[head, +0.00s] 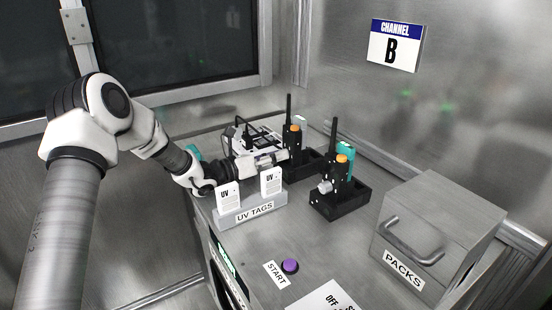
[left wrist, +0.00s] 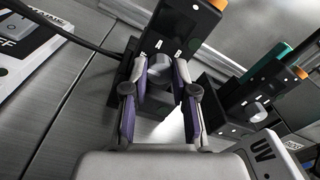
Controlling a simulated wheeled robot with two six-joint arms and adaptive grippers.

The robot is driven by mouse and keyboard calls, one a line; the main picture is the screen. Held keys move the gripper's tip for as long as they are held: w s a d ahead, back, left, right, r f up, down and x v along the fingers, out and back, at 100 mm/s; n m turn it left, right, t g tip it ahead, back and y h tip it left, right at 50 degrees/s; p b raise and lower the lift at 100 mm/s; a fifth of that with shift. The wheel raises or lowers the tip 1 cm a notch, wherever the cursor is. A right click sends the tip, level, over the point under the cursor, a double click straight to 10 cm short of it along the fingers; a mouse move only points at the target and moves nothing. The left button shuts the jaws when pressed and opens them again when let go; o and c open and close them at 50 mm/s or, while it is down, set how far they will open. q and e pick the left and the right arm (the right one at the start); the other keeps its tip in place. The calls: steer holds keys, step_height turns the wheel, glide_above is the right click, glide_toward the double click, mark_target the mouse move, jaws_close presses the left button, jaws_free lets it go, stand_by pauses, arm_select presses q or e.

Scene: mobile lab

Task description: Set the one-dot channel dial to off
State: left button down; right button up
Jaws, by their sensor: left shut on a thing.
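Two black radios with orange caps and antennas stand in black holders: a far radio (head: 295,138) and a near radio (head: 342,165). In the left wrist view, the far radio (left wrist: 182,22) has a grey dial (left wrist: 160,66) on its face, with small white marks above it. My left gripper (left wrist: 160,82) is shut on this dial, one finger on each side; the fingers hide part of it. In the head view my left gripper (head: 279,158) reaches the far radio from the left. The near radio's pale dial (left wrist: 255,112) is untouched.
A UV TAGS holder (head: 252,213) with two white tags stands just in front of my left arm. A PACKS box (head: 440,222) is at the right. A purple START button (head: 290,266) sits near the front. A CHANNEL B sign (head: 396,45) hangs on the wall.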

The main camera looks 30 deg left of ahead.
stand_by(0.3)
arm_select(q)
steer(key=c, duration=1.2)
jaws_free()
steer(key=shift+s+a, duration=0.1)
steer(key=v, duration=1.1)
steer(key=shift+s+a, duration=0.15)
steer(key=shift+s, duration=0.2)
